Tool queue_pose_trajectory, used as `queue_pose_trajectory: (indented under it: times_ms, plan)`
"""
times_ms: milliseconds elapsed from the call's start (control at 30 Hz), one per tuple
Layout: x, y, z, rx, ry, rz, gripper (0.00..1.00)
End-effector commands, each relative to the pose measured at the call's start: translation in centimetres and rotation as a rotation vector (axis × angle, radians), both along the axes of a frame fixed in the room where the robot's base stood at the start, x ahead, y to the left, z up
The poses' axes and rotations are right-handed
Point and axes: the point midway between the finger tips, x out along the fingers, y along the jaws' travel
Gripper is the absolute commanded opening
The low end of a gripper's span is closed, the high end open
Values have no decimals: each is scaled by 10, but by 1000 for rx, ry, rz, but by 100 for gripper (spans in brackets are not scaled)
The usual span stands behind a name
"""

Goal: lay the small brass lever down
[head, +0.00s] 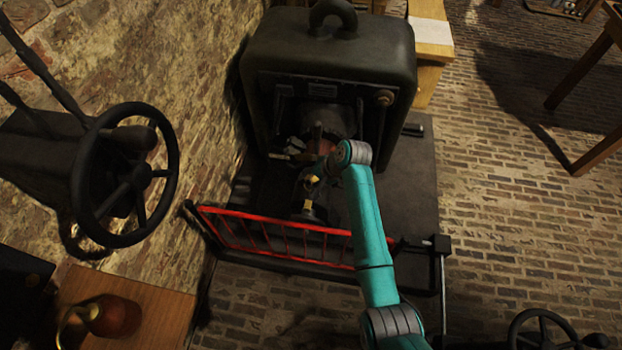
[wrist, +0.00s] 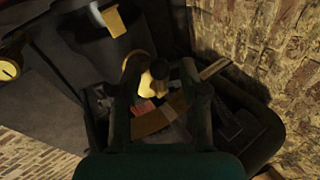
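The small brass lever appears to be the yellow curved piece (wrist: 150,82) in the wrist view, in front of my gripper. In the head view a yellow piece (head: 311,181) shows beside my gripper, in front of the dark machine's opening; I cannot tell if it is the same piece. My gripper (wrist: 160,75) has its two dark fingers apart, with the yellow piece between or just beyond the tips. I cannot tell whether they touch it. In the head view my gripper is dark against the dark machine, and its fingertips are hard to make out.
The dark machine (head: 330,52) with a ring on top stands on a dark base (head: 412,195). A red railing (head: 270,235) crosses its front edge. A brick wall and a black handwheel (head: 125,180) are at left.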

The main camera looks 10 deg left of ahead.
Motion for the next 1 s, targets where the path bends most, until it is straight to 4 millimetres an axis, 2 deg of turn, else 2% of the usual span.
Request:
queue_pose_trajectory:
  times_ms: [33,167,467,800,1000]
  plan:
    - [0,0,0,0,0,0,31]
    - [0,0,0,0,0,0,0]
    - [-2,0,-3,-1,-37,0,0]
    - [-8,0,-17,-10,-309,0,0]
    - [-8,0,-21,-15,-399,0,0]
